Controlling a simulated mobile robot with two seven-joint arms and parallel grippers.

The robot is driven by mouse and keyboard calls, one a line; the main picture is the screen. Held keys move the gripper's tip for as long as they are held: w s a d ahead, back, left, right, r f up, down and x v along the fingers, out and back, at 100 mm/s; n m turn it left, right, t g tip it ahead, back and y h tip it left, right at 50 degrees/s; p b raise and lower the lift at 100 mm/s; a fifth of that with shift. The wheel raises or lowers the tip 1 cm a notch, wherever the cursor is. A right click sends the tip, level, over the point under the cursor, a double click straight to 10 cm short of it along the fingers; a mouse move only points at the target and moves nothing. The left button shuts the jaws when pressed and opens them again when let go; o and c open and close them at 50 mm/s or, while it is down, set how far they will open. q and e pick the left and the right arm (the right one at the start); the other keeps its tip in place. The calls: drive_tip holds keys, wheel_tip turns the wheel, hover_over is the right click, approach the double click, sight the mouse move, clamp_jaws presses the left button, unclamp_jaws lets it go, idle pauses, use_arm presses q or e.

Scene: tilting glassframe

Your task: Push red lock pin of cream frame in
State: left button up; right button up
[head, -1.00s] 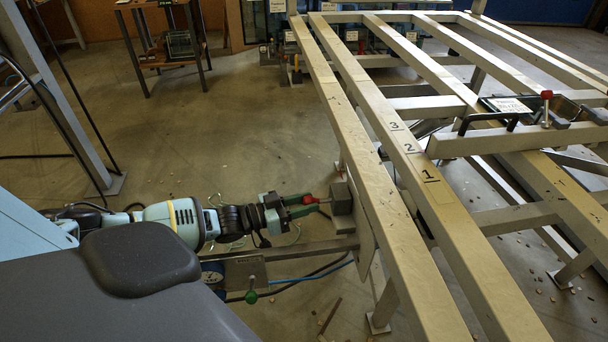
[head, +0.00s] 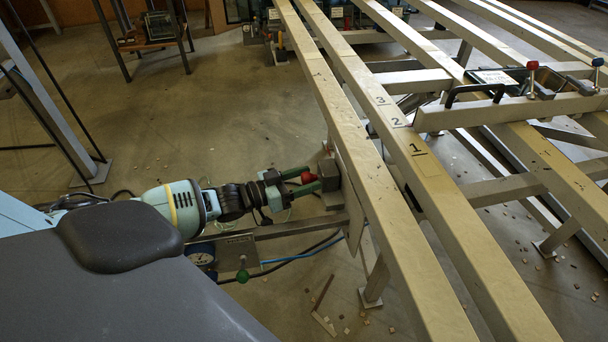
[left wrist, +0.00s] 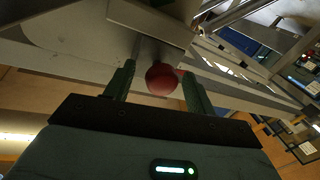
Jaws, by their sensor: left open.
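The red lock pin (head: 308,178) has a round red knob and sits at a grey block (head: 329,174) on the side of the cream frame (head: 395,228). My left gripper (head: 306,179) is open, with its green fingers on either side of the red knob and their tips close to the block. In the left wrist view the red knob (left wrist: 161,79) lies between the two green fingers, with a gap to the left finger; I cannot tell if the right finger touches it. The pin's shaft runs behind the knob to the grey block. My right gripper is not in view.
A metal rail with a gauge (head: 201,254) and a green-knobbed lever (head: 242,276) lies below my left arm. Other red-knobbed parts (head: 531,66) stand on the frame at the upper right. Small scraps litter the floor. Open floor lies left of the frame.

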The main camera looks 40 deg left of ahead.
use_arm(q)
drive_tip(key=v, duration=0.7)
drive_tip(key=shift+s+a+p, duration=0.2)
drive_tip(key=shift+s+p, duration=0.15)
